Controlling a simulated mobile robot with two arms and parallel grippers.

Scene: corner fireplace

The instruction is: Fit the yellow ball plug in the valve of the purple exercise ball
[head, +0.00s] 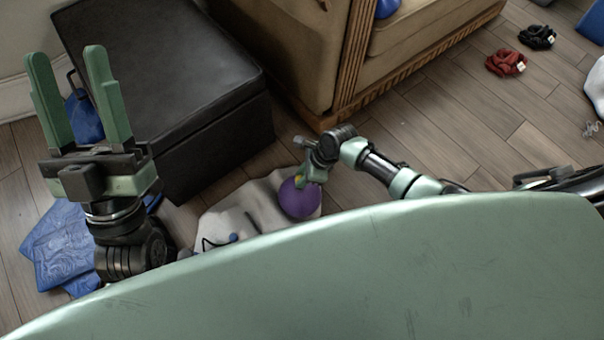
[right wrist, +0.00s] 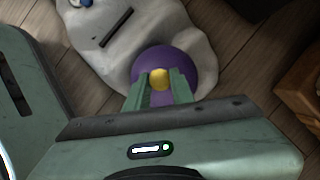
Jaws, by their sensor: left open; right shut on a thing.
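The purple exercise ball (head: 301,201) rests on a pale cloth on the floor. It also shows in the right wrist view (right wrist: 204,66). The yellow ball plug (right wrist: 159,80) is between the fingertips of my right gripper (right wrist: 160,88), which is shut on it. The plug lies in front of the ball in that view; whether it touches the ball or sits in the valve I cannot tell. The valve is not visible. In the head view my right gripper (head: 310,175) is at the ball's upper right side. My left gripper (head: 75,100) is open, empty and raised at the left.
A black ottoman (head: 160,75) stands behind the ball, and a tan sofa (head: 410,50) behind right. The pale cloth (head: 235,215) holds small dark items. Blue folded cloth (head: 60,245) lies left. Red (head: 505,63) and black (head: 537,37) bundles lie far right. Floor between is clear.

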